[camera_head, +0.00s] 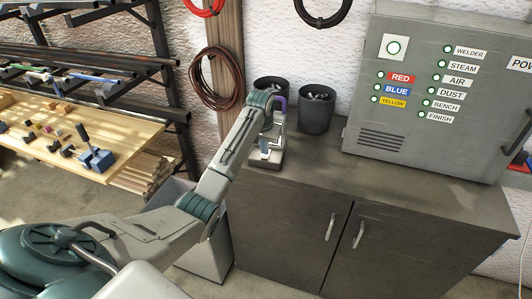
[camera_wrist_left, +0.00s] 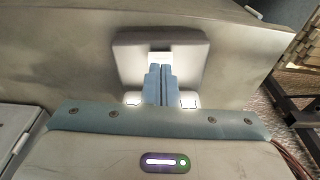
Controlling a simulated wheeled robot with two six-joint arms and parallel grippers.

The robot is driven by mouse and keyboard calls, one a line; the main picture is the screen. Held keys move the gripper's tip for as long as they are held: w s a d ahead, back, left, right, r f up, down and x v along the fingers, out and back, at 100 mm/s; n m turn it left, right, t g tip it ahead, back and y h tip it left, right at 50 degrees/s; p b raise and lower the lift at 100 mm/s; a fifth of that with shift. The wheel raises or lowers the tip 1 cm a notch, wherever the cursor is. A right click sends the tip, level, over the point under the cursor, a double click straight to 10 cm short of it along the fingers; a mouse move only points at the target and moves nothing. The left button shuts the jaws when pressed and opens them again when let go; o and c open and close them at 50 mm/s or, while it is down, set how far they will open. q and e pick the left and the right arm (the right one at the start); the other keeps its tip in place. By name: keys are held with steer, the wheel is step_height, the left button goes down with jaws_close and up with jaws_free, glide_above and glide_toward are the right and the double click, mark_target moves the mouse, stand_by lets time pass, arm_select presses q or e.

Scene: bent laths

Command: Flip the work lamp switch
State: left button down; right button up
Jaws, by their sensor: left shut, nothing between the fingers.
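My left gripper (camera_head: 266,152) reaches down over the left end of the grey cabinet top. In the left wrist view its two blue-grey fingers (camera_wrist_left: 159,76) are shut together with nothing between them. Just beyond the fingertips is a grey switch box (camera_wrist_left: 125,55) with rounded corners and a pale part in its middle. The fingertips overlap this pale part, so I cannot tell whether they touch it. In the head view the switch box (camera_head: 261,163) is partly hidden by the gripper. No work lamp can be made out. My right gripper is not in view.
Two dark bins (camera_head: 315,112) stand behind the gripper against the wall. A grey control panel (camera_head: 400,140) with labelled green lights stands on the cabinet top (camera_head: 380,182) to the right. A wooden bench (camera_head: 120,130) with small blocks is at left. The cabinet top's middle is clear.

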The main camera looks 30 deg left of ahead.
arm_select(q)
steer(key=shift+f, duration=0.3)
steer(key=shift+r, duration=0.1)
steer(key=shift+r+p, duration=0.3)
steer(key=shift+r, duration=3.15)
